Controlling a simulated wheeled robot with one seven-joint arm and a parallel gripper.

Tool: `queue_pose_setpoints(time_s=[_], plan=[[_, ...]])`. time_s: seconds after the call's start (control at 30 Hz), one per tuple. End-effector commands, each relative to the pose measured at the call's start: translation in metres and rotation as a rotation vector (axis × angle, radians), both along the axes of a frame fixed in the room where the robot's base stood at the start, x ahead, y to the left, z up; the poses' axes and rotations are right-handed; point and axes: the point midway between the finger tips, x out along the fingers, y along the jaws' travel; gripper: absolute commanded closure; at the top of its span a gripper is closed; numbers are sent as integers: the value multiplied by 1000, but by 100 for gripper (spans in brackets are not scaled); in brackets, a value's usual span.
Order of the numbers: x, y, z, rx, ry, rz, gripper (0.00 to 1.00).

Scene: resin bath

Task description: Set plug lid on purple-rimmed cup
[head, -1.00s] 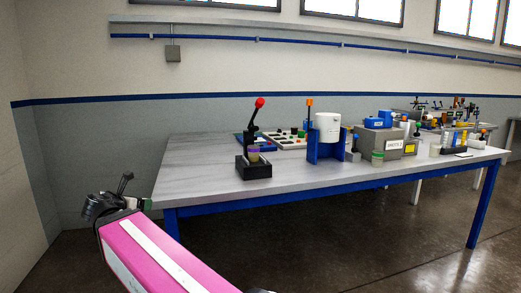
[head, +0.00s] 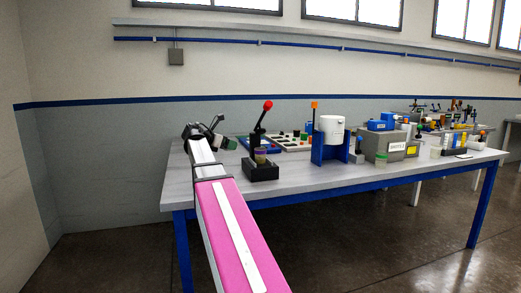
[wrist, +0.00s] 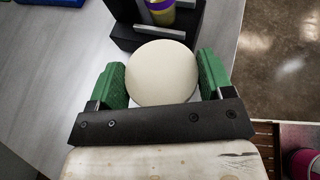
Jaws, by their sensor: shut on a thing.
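My gripper (wrist: 162,84) is shut on a round cream lid, the plug lid (wrist: 161,73), with one green finger on each side of it. The lid's underside is hidden. The purple-rimmed cup (wrist: 160,10) shows at the top edge of the wrist view, cut off, with yellow below the purple. It stands in a black stand (wrist: 190,22), apart from the lid. In the head view my gripper (head: 229,143) is over the table's left end, left of the cup (head: 260,156) in its stand. The lid cannot be made out there.
A white pot (head: 332,125) in a blue holder and grey boxes stand to the right. The table's front left corner (head: 180,195) is bare.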

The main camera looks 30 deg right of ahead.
Motion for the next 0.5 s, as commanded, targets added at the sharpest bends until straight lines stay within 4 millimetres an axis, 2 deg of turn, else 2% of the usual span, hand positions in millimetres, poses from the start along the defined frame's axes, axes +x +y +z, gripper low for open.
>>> queue_pose_setpoints(time_s=[0.17, 0.5], plan=[[5, -28, 3, 0, 0, -11, 48], [18, -104, 3, 0, -1, -9, 48]])
